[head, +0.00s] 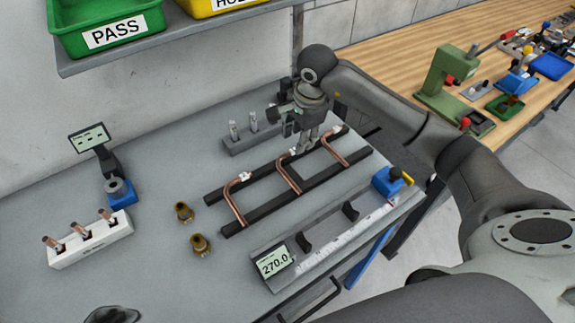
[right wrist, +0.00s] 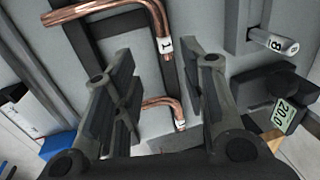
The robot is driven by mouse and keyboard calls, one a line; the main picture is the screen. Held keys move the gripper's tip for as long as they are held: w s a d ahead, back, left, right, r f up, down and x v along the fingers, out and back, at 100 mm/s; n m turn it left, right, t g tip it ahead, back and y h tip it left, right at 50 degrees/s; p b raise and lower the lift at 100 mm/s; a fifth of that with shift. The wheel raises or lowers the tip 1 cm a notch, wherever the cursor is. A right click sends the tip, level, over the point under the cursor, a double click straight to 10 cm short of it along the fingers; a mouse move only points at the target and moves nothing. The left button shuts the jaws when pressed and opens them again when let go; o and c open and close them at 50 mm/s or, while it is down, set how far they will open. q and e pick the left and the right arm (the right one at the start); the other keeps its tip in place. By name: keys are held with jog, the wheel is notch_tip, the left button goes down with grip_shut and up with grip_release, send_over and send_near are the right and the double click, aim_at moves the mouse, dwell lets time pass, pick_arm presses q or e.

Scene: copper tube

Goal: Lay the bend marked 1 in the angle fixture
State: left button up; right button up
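Three copper bends lie across two black rails (head: 298,210) in the head view. In the right wrist view the upper bend (right wrist: 105,12) has a tag reading 1; it seems to be the middle bend (head: 284,172) in the head view. Another bend (right wrist: 160,101), its tag unclear, shows between my fingers. My right gripper (head: 306,148) is over the rails near the middle bend's tagged end; in the wrist view its fingers (right wrist: 168,65) are apart and empty.
A measuring bench (head: 330,240) reading 270.0 lies in front. Two brass fittings (head: 200,245) and a white block (head: 92,240) with copper stubs are left. A block of pegs (head: 252,138) stands behind the rails. A green PASS bin (head: 105,30) is on the shelf.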

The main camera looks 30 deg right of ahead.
aim_at(292, 151)
jog(key=f+p, duration=0.1)
jog(key=w+f, duration=0.1)
jog(key=f, duration=0.1)
jog(key=a+f+p, duration=0.1)
jog(key=f, duration=0.1)
jog(key=shift+w+f+p, duration=0.15)
jog(key=shift+w+p, duration=0.15)
jog(key=shift+w+f, duration=0.1)
jog(key=shift+f, duration=0.2)
jog(key=shift+d, duration=0.1)
grip_shut()
